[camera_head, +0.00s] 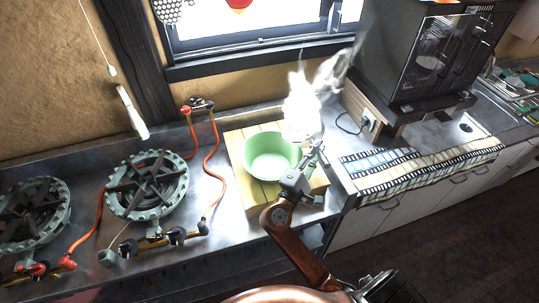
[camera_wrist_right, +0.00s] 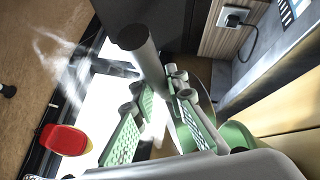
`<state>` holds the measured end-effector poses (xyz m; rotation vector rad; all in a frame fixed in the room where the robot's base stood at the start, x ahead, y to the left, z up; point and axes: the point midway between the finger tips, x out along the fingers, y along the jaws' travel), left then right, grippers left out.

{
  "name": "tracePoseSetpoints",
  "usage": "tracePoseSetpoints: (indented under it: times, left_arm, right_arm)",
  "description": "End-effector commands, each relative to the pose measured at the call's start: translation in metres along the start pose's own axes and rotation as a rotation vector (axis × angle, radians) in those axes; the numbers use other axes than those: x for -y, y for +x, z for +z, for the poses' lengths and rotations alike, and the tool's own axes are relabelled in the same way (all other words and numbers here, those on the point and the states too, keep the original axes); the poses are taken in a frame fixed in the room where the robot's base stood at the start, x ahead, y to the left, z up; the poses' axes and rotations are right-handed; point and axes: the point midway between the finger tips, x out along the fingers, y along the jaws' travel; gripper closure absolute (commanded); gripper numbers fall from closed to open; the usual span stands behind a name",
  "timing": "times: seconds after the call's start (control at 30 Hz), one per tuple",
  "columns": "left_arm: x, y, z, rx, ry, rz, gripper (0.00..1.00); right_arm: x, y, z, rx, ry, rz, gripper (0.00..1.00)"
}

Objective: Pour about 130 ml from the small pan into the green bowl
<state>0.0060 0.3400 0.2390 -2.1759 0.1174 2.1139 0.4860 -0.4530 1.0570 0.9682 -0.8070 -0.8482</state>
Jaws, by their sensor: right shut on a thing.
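The green bowl (camera_head: 271,164) stands upright on a slatted wooden board, and its inside looks pale. The small pan (camera_head: 301,131) is at the bowl's far right side, largely veiled by white steam, so its tilt and contents are unclear. My right gripper (camera_head: 313,157) is just right of the bowl, shut on the pan's handle. In the right wrist view, the grey handle (camera_wrist_right: 149,62) passes between the green-padded fingers (camera_wrist_right: 160,115). Part of the green bowl (camera_wrist_right: 237,136) shows behind the fingers. My left gripper is out of view.
The wooden board (camera_head: 258,193) lies on a metal counter. Two gas burners (camera_head: 148,186) with orange hoses (camera_head: 218,165) stand to the left. A dark oven-like appliance (camera_head: 405,55) is at the back right. A film-strip-patterned mat (camera_head: 420,166) lies on the right.

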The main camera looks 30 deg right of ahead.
Motion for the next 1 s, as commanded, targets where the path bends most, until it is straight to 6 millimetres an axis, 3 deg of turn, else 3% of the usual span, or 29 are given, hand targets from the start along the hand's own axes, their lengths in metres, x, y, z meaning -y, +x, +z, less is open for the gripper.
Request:
tracePoseSetpoints:
  times: [1.0]
  left_arm:
    - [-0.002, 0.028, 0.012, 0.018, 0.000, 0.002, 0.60]
  right_arm:
    - [-0.003, -0.016, -0.011, 0.029, -0.095, 0.128, 1.00]
